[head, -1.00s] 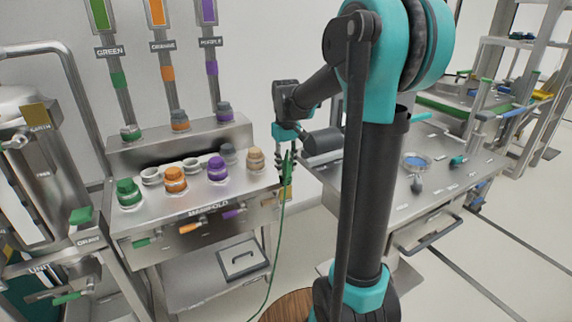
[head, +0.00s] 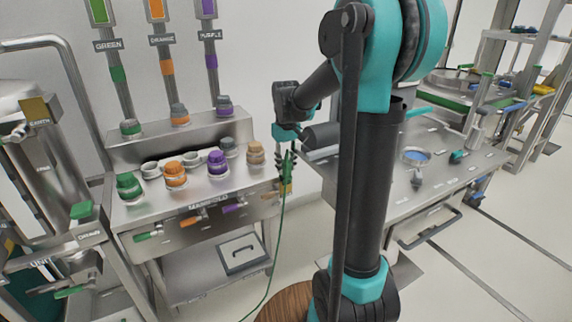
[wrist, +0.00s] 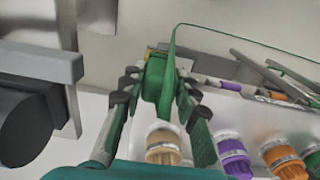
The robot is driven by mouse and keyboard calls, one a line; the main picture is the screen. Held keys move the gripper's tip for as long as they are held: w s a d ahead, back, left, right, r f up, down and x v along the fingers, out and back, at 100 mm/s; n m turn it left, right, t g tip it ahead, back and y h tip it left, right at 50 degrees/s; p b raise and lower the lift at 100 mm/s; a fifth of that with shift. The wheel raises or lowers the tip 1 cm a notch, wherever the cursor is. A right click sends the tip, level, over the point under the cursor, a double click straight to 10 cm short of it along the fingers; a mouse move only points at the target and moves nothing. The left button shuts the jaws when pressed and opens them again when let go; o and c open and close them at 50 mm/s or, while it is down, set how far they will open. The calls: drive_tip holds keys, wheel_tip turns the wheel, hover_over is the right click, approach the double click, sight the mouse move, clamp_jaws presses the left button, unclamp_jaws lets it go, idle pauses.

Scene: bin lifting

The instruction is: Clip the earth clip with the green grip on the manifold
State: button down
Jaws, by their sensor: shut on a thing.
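The earth clip (wrist: 153,82) has a green grip, and a green cable trails from it. My gripper (wrist: 157,88) is shut on the grip in the wrist view, with a finger on each side. In the head view my gripper (head: 285,158) is at the right end of the steel manifold (head: 168,215), the green cable (head: 279,225) hanging down to the floor. A small yellowish part (head: 287,187) shows just below the fingers. The clip's jaws are mostly hidden, and I cannot tell whether they touch the manifold.
Green (head: 128,186), orange (head: 175,174), purple (head: 217,163) and tan (head: 255,153) caps stand on the manifold. A steel workbench (head: 385,205) with small items stands to the right. A steel unit with an EARTH tag (head: 36,110) stands at the left.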

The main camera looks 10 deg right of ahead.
drive_tip(key=shift+f, duration=1.05)
idle(0.9)
drive_tip(key=c, duration=1.1)
unclamp_jaws()
drive_tip(key=shift+o, duration=0.2)
drive_tip(key=shift+r, duration=0.1)
wheel_tip(320, 180, up, 12)
drive_tip(key=shift+f, duration=0.1)
drive_tip(key=s+d+f+m+t, duration=0.1)
drive_tip(key=s+d+f+t, duration=0.1)
drive_tip(key=s+f, duration=0.8)
drive_tip(key=s+d+f+m+t, duration=0.2)
drive_tip(key=s+f, duration=0.8)
drive_tip(key=s, duration=0.1)
drive_tip(key=shift+s+f+m, duration=0.15)
drive_tip(key=shift+s+m, duration=0.15)
drive_tip(key=shift+s, duration=0.05)
